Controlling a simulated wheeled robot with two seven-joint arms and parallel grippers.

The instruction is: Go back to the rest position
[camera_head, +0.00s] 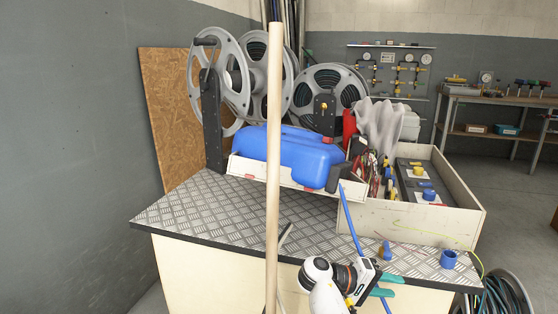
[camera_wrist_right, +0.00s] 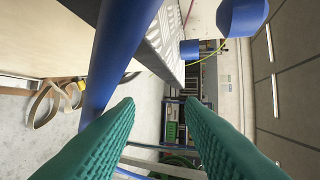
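My right gripper (camera_head: 396,286) is in front of the bench's front edge, low in the head view. Its two green fingers point right and stand apart. In the right wrist view the fingers (camera_wrist_right: 160,104) are spread with nothing held between them. A blue tube (camera_wrist_right: 118,45) also passes close by the left finger in the wrist view. My left gripper does not show.
The tread-plate bench top (camera_head: 200,210) carries a blue canister (camera_head: 300,155), hose reels (camera_head: 215,80) and a wooden box (camera_head: 410,218). Blue fittings (camera_head: 448,260) stand at its front right. A wooden pole (camera_head: 273,150) stands upright in front. A hose coil (camera_head: 505,295) lies lower right.

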